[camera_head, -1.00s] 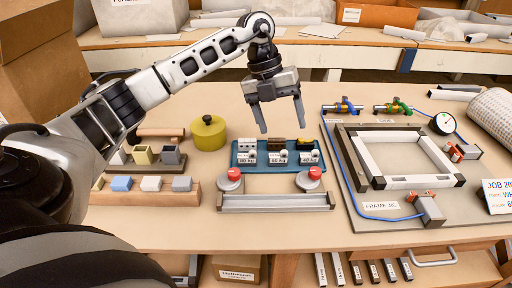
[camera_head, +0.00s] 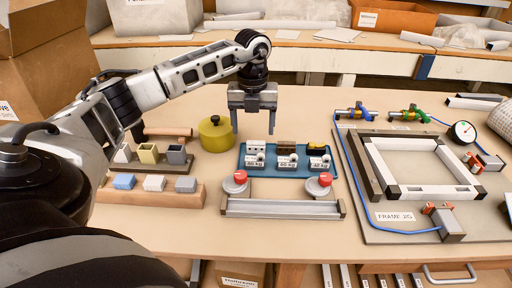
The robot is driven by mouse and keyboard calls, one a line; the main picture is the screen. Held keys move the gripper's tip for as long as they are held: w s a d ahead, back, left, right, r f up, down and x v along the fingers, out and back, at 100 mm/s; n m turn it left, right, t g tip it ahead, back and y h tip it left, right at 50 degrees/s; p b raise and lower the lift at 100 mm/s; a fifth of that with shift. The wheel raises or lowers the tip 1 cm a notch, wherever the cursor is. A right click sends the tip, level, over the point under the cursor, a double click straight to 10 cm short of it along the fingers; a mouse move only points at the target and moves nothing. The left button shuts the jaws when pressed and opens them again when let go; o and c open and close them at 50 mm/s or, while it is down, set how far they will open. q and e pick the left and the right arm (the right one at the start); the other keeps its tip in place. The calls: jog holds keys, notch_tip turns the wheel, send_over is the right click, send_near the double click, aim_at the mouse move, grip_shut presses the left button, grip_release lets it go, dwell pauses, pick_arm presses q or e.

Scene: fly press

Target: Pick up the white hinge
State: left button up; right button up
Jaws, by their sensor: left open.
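The white hinge (camera_head: 256,147) appears to be the small white piece at the back left of the blue tray (camera_head: 331,175). A brown piece (camera_head: 286,147) and a yellow-and-black piece (camera_head: 316,146) stand to its right. White labelled blocks (camera_head: 287,162) form the row in front. My left gripper (camera_head: 252,130) is open and empty, fingers pointing down. In the picture its fingertips are just above the white hinge, apart from it; the exact height is hard to tell. My right gripper is not in view.
A press-like fixture with two red knobs (camera_head: 325,179) and a metal bar (camera_head: 282,208) stands in front of the tray. A yellow round pot (camera_head: 216,134) is left of it. The frame jig (camera_head: 395,230) fills the right. Wooden racks with blocks (camera_head: 150,197) stand left.

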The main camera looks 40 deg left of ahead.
aim_at(256, 141)
pick_arm(q)
jog(key=f, duration=0.3)
jog(key=w+f, duration=0.1)
jog(key=f, duration=0.1)
jog(key=shift+d+f, duration=0.1)
jog(key=shift+c, duration=0.3)
jog(key=c, duration=0.9)
jog(key=shift+c, duration=0.2)
